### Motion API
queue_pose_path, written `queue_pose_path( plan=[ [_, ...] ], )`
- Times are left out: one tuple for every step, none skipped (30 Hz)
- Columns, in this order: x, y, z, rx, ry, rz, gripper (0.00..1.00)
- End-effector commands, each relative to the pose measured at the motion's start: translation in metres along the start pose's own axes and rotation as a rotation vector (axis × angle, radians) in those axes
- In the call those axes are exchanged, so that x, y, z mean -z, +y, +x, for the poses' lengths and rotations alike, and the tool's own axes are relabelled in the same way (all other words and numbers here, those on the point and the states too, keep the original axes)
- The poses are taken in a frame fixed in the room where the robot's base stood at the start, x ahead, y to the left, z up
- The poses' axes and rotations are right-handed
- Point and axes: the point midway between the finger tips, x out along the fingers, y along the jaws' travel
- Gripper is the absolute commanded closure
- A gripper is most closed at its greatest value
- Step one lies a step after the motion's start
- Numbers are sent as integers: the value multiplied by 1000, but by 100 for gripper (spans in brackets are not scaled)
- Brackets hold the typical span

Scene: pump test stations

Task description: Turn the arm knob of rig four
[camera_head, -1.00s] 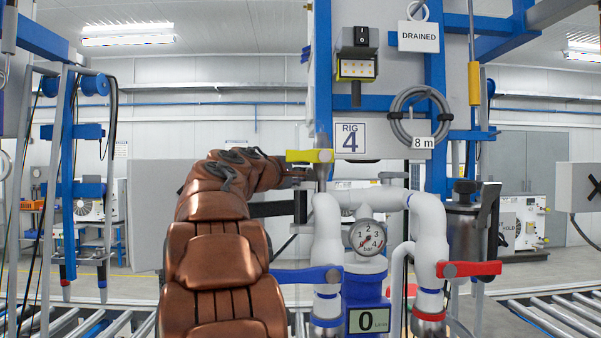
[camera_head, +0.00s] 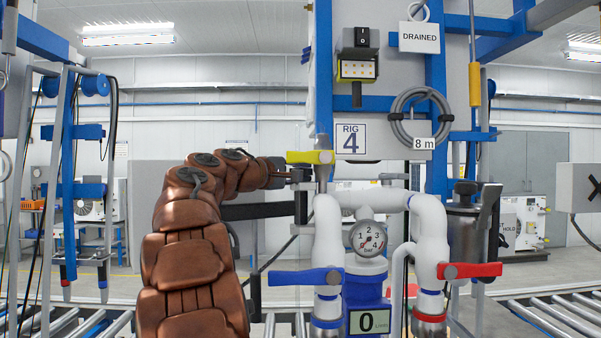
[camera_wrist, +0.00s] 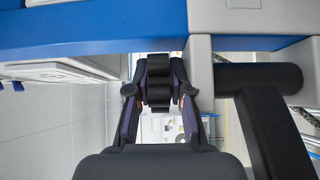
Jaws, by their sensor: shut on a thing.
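Rig four carries a "RIG 4" sign (camera_head: 351,139). A dark, ribbed arm knob (camera_wrist: 158,82) sits between the fingers of my gripper (camera_wrist: 159,100) in the wrist view. My gripper is shut on it, with one finger on each side. In the head view my gripper (camera_head: 284,174) reaches in from the left to the top of a black upright post, just below the yellow lever (camera_head: 310,157). The knob is small there and partly hidden by the fingers, so its turned angle cannot be told. A black horizontal bar (camera_head: 262,211) runs to this post.
White pipes (camera_head: 428,225) with a gauge (camera_head: 368,238), a blue lever (camera_head: 305,276) and a red lever (camera_head: 470,269) stand close to the right. A "DRAINED" tag (camera_head: 418,37) hangs above. Roller conveyors (camera_head: 560,310) run along the front. Another blue frame (camera_head: 66,180) stands left.

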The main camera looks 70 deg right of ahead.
Motion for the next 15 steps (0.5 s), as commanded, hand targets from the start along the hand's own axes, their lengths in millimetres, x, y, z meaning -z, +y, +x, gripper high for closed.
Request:
queue_pose_path(
  plan=[
    [1,3,1,-4,-22,-1,100],
    [1,2,1,-3,-37,-1,100],
    [1,2,2,-2,-58,-2,100],
    [0,2,2,-2,-73,-2,100],
    [0,3,1,-3,-86,-2,100],
    [1,4,1,-4,-102,-1,100],
    [1,4,1,-4,-116,0,100],
    [0,4,1,-3,-129,1,100],
    [0,4,1,-2,-147,1,100],
    [0,3,1,-2,-157,1,100],
    [1,3,1,-2,-166,1,100],
    [1,2,1,-2,-176,0,100],
    [1,2,1,-3,-182,1,100],
    [1,2,1,-2,-188,1,100],
    [0,2,0,-3,-194,1,100]
  ],
)
